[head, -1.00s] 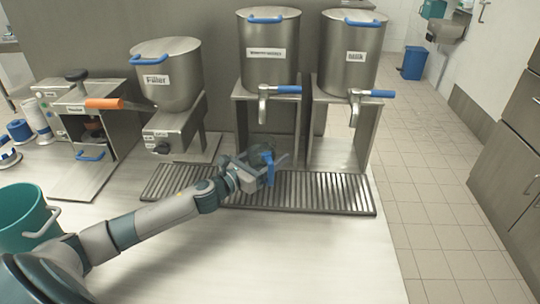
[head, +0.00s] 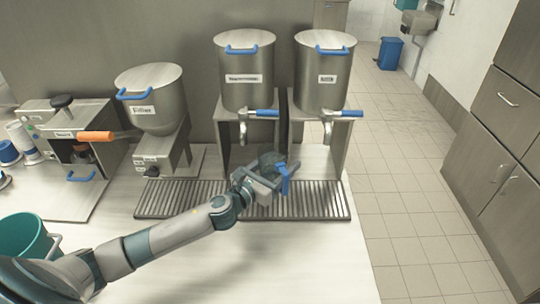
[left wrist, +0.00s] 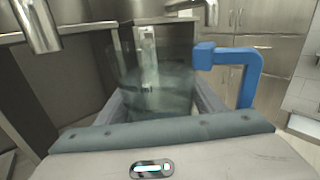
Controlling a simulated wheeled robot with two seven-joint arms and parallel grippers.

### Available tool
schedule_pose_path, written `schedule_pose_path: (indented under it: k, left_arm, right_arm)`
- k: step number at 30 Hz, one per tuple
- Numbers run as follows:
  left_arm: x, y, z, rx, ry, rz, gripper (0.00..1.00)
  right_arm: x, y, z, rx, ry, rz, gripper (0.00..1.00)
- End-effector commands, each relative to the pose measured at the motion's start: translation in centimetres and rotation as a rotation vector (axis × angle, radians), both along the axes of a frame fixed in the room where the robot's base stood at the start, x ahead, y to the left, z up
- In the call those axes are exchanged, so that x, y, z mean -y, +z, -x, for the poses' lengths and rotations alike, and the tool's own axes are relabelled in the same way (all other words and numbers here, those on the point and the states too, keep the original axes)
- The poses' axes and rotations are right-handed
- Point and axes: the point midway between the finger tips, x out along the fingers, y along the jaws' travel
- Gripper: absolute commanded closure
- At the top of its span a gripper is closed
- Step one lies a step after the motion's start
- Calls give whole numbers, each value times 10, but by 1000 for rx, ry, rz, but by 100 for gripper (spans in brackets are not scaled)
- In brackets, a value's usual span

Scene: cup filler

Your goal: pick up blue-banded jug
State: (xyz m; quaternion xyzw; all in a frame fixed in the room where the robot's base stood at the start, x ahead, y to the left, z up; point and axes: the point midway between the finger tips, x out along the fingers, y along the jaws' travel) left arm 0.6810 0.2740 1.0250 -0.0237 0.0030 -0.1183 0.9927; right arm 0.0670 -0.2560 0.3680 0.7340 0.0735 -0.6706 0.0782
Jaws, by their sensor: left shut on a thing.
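The blue-banded jug is a clear see-through vessel with a blue handle (head: 284,180). It is at my left gripper (head: 270,180), above the slatted drip tray (head: 180,200) and in front of the two tapped steel tanks. In the left wrist view the clear jug body (left wrist: 160,92) sits between my two fingers, with its blue handle (left wrist: 240,75) to the right. My left gripper is shut on the jug. The jug looks upright. Its lower part is hidden by the gripper. My right gripper is not in view.
Two steel tanks (head: 247,80) (head: 325,85) with blue-levered taps stand behind the tray. A filler hopper (head: 150,100) and a sealing machine (head: 70,150) stand at the left. A teal bucket (head: 22,238) is at the front left.

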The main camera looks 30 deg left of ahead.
Motion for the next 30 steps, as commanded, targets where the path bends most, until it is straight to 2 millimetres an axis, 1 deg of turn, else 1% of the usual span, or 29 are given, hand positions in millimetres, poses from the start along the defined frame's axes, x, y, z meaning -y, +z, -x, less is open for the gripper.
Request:
schedule_pose_path:
  k: [1, 8, 26, 30]
  left_arm:
    - [5, 8, 0, 2, -1, 1, 80]
    - [16, 12, 0, 2, 0, -1, 80]
    - [17, 11, 0, 2, 0, -1, 80]
    - [21, 11, 4, 6, 4, 0, 80]
  right_arm:
    - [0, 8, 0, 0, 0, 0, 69]
    - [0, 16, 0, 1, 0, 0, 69]
    - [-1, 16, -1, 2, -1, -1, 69]
    - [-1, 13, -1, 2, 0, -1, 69]
